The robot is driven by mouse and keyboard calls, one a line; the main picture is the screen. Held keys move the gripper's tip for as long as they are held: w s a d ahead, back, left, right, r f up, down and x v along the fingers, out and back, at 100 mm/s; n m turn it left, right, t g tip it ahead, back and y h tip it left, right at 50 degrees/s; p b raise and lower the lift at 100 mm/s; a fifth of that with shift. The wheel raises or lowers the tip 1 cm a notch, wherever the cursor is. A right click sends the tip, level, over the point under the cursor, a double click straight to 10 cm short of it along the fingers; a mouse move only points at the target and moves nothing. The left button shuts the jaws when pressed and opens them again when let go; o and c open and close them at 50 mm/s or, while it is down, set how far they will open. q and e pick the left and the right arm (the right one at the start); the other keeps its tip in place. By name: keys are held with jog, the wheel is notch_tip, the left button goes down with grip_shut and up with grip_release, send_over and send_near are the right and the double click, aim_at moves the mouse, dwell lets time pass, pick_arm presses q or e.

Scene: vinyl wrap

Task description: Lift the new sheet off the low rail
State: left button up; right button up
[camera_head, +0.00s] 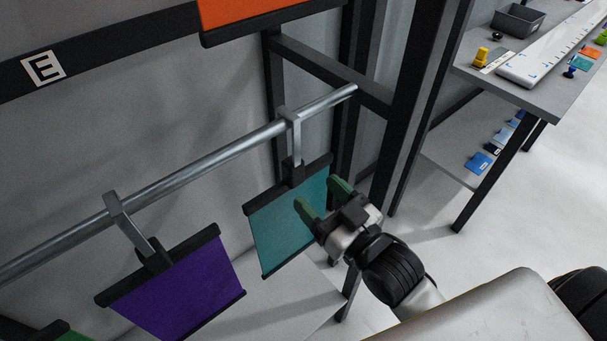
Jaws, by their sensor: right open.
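A low metal rail (190,160) runs from the lower left up to the right. A teal sheet (278,236) with dark top and bottom bars hangs from it by a hook (293,138). A purple sheet (182,290) hangs from another hook (128,222) further left. My right gripper (322,194) is open in front of the teal sheet's right side, with its green fingers pointing toward the sheet. I cannot tell whether the fingers touch the sheet. Part of the teal sheet is hidden behind the gripper. My left gripper is out of view.
An orange sheet (262,12) hangs higher up at the top. A green sheet (75,337) is cut off at the lower left. A dark upright post (412,100) stands right of the rail. A grey workbench (530,88) with small tools is at the upper right.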

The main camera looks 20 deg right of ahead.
aim_at(299, 166)
jog(key=p+x, duration=0.1)
jog(key=x, duration=0.7)
jog(key=shift+w+a+f+p, duration=0.1)
jog(key=shift+p, duration=0.2)
jog(key=c, duration=1.1)
jog(key=shift+r+p, duration=1.2)
jog(key=shift+p, duration=0.05)
jog(key=shift+r+p+v, duration=0.2)
jog(key=shift+p+v, duration=0.05)
jog(key=shift+v, duration=1.05)
jog(key=shift+r+p+v, duration=0.2)
jog(key=shift+v, duration=1.1)
jog(key=shift+r+v, duration=0.2)
jog(key=shift+v, duration=1.1)
jog(key=shift+r+v, duration=0.2)
jog(key=shift+v, duration=1.15)
jog(key=shift+r+v, duration=0.2)
jog(key=shift+v, duration=1.1)
